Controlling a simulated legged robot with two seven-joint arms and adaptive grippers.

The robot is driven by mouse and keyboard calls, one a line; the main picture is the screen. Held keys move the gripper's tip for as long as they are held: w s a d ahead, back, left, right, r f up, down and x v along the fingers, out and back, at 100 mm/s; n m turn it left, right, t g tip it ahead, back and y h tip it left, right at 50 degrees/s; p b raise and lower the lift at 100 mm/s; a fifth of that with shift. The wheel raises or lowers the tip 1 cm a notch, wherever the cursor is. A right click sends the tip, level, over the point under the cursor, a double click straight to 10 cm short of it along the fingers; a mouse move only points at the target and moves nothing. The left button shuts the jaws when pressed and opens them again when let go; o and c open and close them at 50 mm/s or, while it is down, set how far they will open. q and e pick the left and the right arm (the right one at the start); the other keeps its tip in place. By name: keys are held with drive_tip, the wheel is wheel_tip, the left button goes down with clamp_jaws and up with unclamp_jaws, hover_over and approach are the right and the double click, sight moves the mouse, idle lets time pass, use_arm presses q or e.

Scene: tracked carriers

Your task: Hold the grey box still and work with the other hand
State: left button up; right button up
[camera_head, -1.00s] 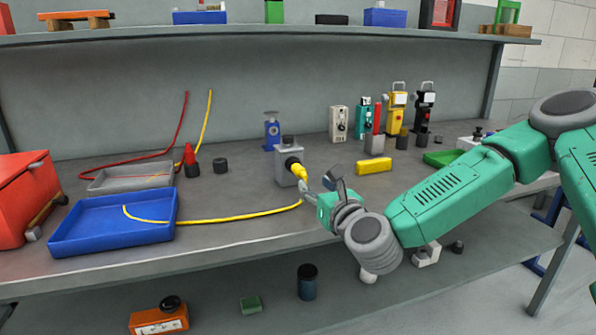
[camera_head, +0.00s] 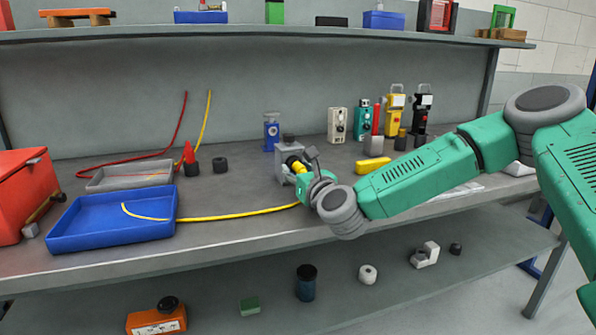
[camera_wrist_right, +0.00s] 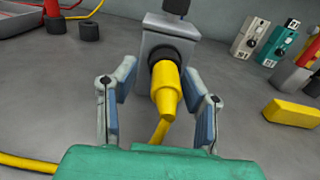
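The grey box (camera_head: 290,150) stands upright on the bench, with a dark knob on top. A yellow plug (camera_wrist_right: 165,85) sits at its front socket, and a yellow cable (camera_head: 240,216) runs from there left to the blue tray. My right gripper (camera_head: 300,168) is at the front of the box. The plug also shows in the head view (camera_head: 295,164), partly hidden by the gripper. My left gripper is not in view.
A blue tray (camera_head: 60,236), a grey tray (camera_head: 100,183) and a red box (camera_head: 15,200) are at the left. A yellow block (camera_head: 372,164) and several handheld devices stand right of the grey box. The bench left of the box is mostly clear.

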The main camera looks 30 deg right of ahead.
drive_tip(key=c, duration=0.6)
clamp_jaws()
drive_tip(key=shift+d, duration=0.15)
drive_tip(key=o, duration=0.6)
unclamp_jaws()
drive_tip(key=shift+d+f, duration=0.1)
drive_tip(key=shift+d, duration=0.05)
drive_tip(key=shift+o, duration=1)
drive_tip(key=shift+d+f, duration=0.1)
drive_tip(key=shift+d, duration=0.1)
drive_tip(key=shift+a, duration=0.15)
